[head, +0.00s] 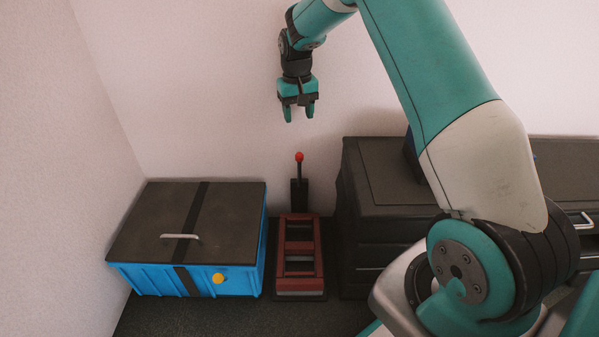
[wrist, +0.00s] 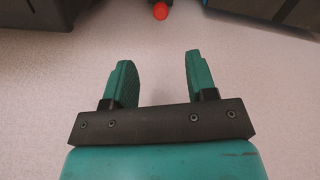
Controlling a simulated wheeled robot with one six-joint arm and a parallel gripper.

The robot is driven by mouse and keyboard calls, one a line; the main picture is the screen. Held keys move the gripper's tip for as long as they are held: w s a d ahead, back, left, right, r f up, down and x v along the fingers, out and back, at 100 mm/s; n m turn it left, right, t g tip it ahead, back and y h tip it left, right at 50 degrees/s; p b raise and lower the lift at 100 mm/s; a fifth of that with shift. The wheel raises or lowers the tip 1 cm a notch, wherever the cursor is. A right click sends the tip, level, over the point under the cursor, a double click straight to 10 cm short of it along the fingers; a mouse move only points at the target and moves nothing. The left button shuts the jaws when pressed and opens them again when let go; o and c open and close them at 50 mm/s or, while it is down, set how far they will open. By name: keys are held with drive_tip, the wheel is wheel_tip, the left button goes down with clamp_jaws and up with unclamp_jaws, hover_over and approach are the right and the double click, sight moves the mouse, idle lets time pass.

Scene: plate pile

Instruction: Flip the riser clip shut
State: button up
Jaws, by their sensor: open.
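A dark red riser frame (head: 282,254) with open rungs stands on the dark floor between a blue box and a black cabinet. At its back a black upright lever (head: 299,188) with a red ball knob (head: 299,157) stands up; I take this for the riser clip. The knob also shows at the top edge of the wrist view (wrist: 160,11), ahead of the fingers. My gripper (head: 298,114) is open and empty, pointing down above the knob and apart from it. Both green fingers show spread in the wrist view (wrist: 160,64).
The blue box (head: 142,280) with a dark lid, black strap and yellow knob (head: 219,278) stands at the left. The black cabinet (head: 370,218) is close on the right. A pale wall is behind; the air around my gripper is clear.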

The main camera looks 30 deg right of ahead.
sight(299, 155)
drive_tip(key=f+b, duration=0.4)
drive_tip(key=f, duration=0.4)
drive_tip(key=f+b, duration=0.5)
drive_tip(key=f, duration=0.4)
drive_tip(key=shift+s+d, duration=0.1)
drive_tip(key=shift+d, duration=0.1)
clamp_jaws()
